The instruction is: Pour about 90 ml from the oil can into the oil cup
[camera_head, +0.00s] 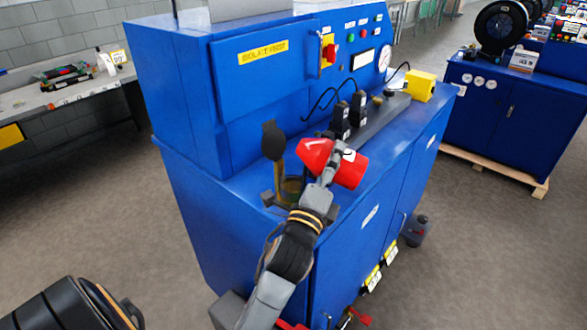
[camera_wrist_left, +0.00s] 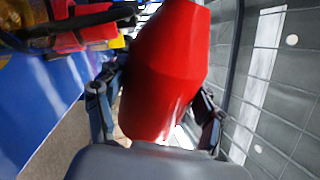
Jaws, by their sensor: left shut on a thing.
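The red oil can (camera_head: 349,172) is held in the air above the blue cabinet's top ledge. It is tipped well over, nearly lying flat, its tapered end towards the left. My left gripper (camera_head: 330,166) is shut on it; the can fills the space between the fingers in the left wrist view (camera_wrist_left: 155,112). A see-through amber cup (camera_head: 291,187), apparently the oil cup, stands on the ledge below and left of the can's tapered end. My gripper and arm partly hide it. I cannot make out any oil stream or the cup's level. My right gripper is not in view.
Black fittings (camera_head: 348,115) and a yellow box (camera_head: 420,85) stand farther along the ledge. The control panel (camera_head: 360,45) rises behind.

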